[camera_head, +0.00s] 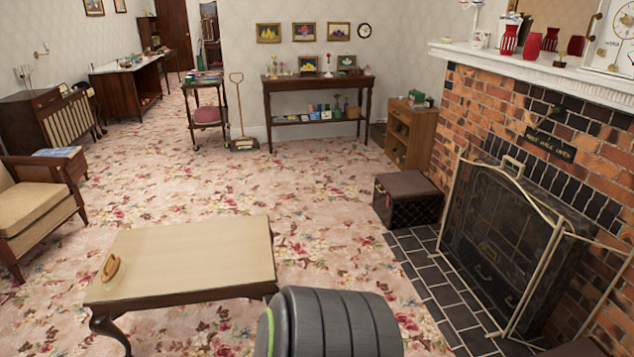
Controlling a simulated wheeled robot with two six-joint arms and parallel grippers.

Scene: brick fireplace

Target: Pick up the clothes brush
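A small tan and brown oval object (113,271), which looks like the clothes brush, lies on the left end of the low coffee table (200,250). It is small in the view, so its bristles cannot be made out clearly. A grey rounded part of my own arm shows at the bottom centre, by the table's near right corner. Neither gripper is in view.
An armchair (35,205) stands left of the table. A dark box stool (407,199) and a fireplace screen (510,235) on a tiled hearth (435,280) stand to the right. The flowered carpet (250,180) beyond the table is clear.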

